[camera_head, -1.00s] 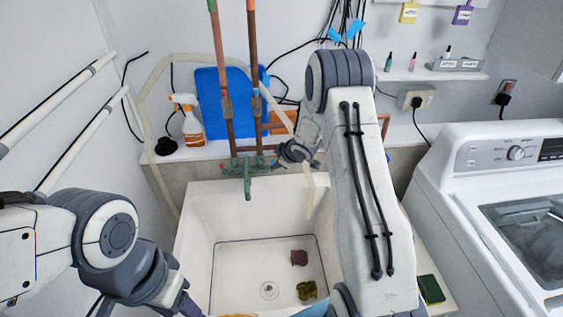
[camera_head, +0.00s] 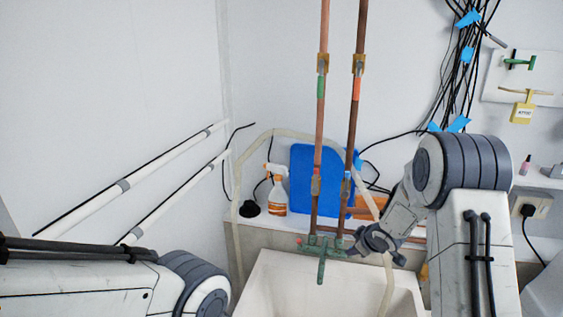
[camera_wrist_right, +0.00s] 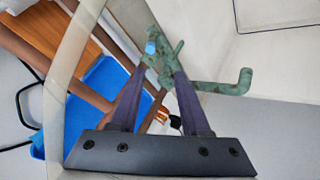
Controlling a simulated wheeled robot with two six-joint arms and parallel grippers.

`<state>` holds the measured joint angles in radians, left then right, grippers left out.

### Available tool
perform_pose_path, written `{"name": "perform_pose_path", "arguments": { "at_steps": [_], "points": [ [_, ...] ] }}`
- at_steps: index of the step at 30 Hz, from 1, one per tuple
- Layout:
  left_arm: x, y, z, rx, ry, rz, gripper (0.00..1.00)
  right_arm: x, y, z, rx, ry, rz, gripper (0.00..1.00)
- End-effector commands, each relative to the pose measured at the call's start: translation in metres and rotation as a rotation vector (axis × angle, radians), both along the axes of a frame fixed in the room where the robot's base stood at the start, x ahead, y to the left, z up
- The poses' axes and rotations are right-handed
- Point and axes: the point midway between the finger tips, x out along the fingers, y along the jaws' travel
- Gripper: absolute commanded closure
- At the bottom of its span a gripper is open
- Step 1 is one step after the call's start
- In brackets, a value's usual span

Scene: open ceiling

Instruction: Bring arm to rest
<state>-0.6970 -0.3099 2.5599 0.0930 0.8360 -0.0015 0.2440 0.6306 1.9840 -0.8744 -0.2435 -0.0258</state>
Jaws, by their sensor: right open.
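My right arm stands at the right of the head view, with its wrist beside the green tap (camera_head: 321,262) on the wall above the sink. In the right wrist view my right gripper (camera_wrist_right: 160,70) is open, with two dark fingers apart. The green tap (camera_wrist_right: 225,86) shows beyond and between the fingertips; I cannot tell whether they touch it. Nothing is clearly held. My left arm enters at the lower left of the head view; its gripper is out of frame.
The white sink (camera_head: 275,285) is below the tap. Copper pipes (camera_head: 352,120) rise above it. A spray bottle (camera_head: 276,190), black plunger-like object (camera_head: 249,209) and blue board (camera_head: 302,180) stand on the ledge. White wall pipes (camera_head: 160,170) run above my left arm. A pale hose (camera_head: 236,225) loops behind.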

Motion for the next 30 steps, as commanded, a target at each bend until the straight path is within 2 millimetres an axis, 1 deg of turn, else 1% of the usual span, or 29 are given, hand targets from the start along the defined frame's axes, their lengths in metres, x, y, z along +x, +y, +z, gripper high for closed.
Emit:
{"name": "perform_pose_path", "arguments": {
  "at_steps": [1, 2, 3, 5, 6, 8, 9, 11, 12, 13, 14, 15, 18, 21, 24, 25, 30],
  "points": [
    [0.000, 0.000, -0.009, 0.000, 0.000, 0.000, 0.45, -0.007, 0.027, 0.010, -0.008, 0.013, -0.004, 0.53],
    [0.000, 0.000, -0.012, 0.000, 0.000, 0.000, 0.45, -0.014, 0.042, 0.016, -0.010, 0.029, -0.016, 0.53],
    [0.000, 0.000, -0.017, 0.000, 0.000, 0.001, 0.45, -0.028, 0.064, 0.023, -0.011, 0.056, -0.032, 0.53],
    [0.000, 0.000, -0.024, 0.000, 0.000, 0.001, 0.45, -0.057, 0.098, 0.033, -0.008, 0.107, -0.055, 0.53],
    [0.000, 0.000, -0.028, 0.000, 0.000, 0.001, 0.45, -0.079, 0.118, 0.038, -0.002, 0.144, -0.070, 0.53],
    [0.000, 0.000, -0.034, 0.000, 0.000, 0.001, 0.45, -0.117, 0.145, 0.043, 0.009, 0.206, -0.088, 0.53],
    [0.000, 0.000, -0.038, 0.000, 0.000, 0.002, 0.45, -0.143, 0.161, 0.045, 0.019, 0.249, -0.095, 0.53],
    [0.000, 0.000, -0.043, 0.000, 0.000, 0.002, 0.45, -0.184, 0.182, 0.047, 0.034, 0.317, -0.099, 0.53],
    [0.000, 0.000, -0.047, 0.000, 0.000, 0.002, 0.45, -0.212, 0.194, 0.047, 0.044, 0.364, -0.098, 0.53],
    [0.000, 0.000, -0.049, 0.000, 0.000, 0.002, 0.45, -0.233, 0.201, 0.047, 0.051, 0.400, -0.095, 0.53],
    [0.000, 0.000, -0.051, 0.000, 0.000, 0.002, 0.45, -0.253, 0.208, 0.046, 0.056, 0.434, -0.091, 0.53],
    [0.000, 0.000, -0.054, 0.000, 0.000, 0.002, 0.45, -0.278, 0.214, 0.046, 0.063, 0.480, -0.085, 0.53],
    [0.000, 0.000, -0.059, 0.000, 0.000, 0.002, 0.45, -0.333, 0.224, 0.044, 0.074, 0.583, -0.064, 0.53],
    [0.000, 0.000, -0.062, 0.000, 0.000, 0.003, 0.45, -0.370, 0.228, 0.042, 0.078, 0.657, -0.047, 0.53],
    [0.000, 0.000, -0.063, 0.000, 0.000, 0.003, 0.45, -0.389, 0.227, 0.042, 0.080, 0.698, -0.038, 0.53],
    [0.000, 0.000, -0.063, 0.000, 0.000, 0.003, 0.45, -0.392, 0.227, 0.042, 0.080, 0.705, -0.037, 0.53],
    [0.000, 0.000, -0.063, 0.000, 0.000, 0.003, 0.45, -0.393, 0.227, 0.042, 0.079, 0.706, -0.036, 0.53]
  ]
}}
